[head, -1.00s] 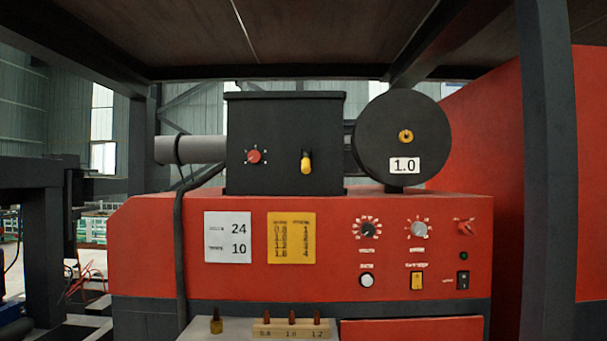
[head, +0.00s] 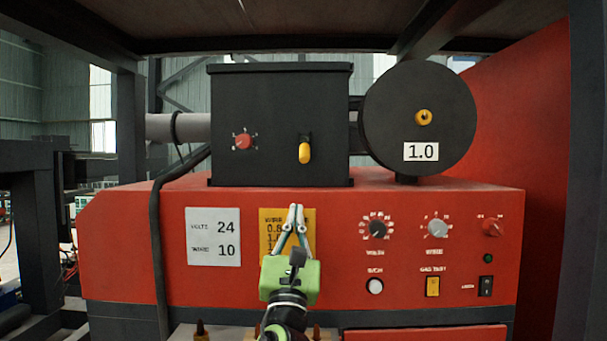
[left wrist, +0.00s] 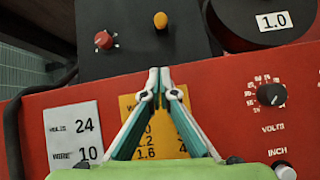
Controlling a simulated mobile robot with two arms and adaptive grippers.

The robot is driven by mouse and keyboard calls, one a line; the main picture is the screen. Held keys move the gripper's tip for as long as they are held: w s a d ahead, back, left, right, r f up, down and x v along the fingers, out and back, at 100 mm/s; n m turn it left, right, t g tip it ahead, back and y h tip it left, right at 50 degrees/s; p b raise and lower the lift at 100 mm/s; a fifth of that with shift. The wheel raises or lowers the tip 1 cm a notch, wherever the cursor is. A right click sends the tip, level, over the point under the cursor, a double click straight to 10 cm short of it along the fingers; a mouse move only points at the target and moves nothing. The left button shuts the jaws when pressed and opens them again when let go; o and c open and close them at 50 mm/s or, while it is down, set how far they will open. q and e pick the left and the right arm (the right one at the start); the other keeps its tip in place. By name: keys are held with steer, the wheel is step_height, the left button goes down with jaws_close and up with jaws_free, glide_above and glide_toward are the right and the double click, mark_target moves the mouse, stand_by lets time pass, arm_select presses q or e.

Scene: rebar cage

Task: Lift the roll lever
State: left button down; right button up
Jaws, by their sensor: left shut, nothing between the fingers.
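The roll lever is the yellow-handled lever (head: 305,152) on the front of the black box (head: 260,115); its handle hangs downward. It also shows in the left wrist view (left wrist: 161,20). My left gripper (head: 296,208) is shut and empty, with its fingertips pointing up below the lever. It stands in front of the yellow chart (head: 271,222) and hides part of it. My right gripper is not in view.
A red knob (head: 243,141) sits left of the lever. A black spool (head: 417,115) marked 1.0 stands to the right. The red panel carries a white card (head: 213,237), dials (head: 377,229) and switches (head: 433,286). A dark post (head: 588,180) stands at the right.

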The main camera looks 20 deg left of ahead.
mark_target(305, 149)
arm_select(q)
steer(key=w+r+m+p, duration=0.1)
steer(key=w+r, duration=0.5)
steer(key=r, duration=0.3)
steer(key=shift+w+a+t+h, duration=0.15)
steer(key=shift+a+t+h, duration=0.25)
steer(key=shift+a, duration=0.05)
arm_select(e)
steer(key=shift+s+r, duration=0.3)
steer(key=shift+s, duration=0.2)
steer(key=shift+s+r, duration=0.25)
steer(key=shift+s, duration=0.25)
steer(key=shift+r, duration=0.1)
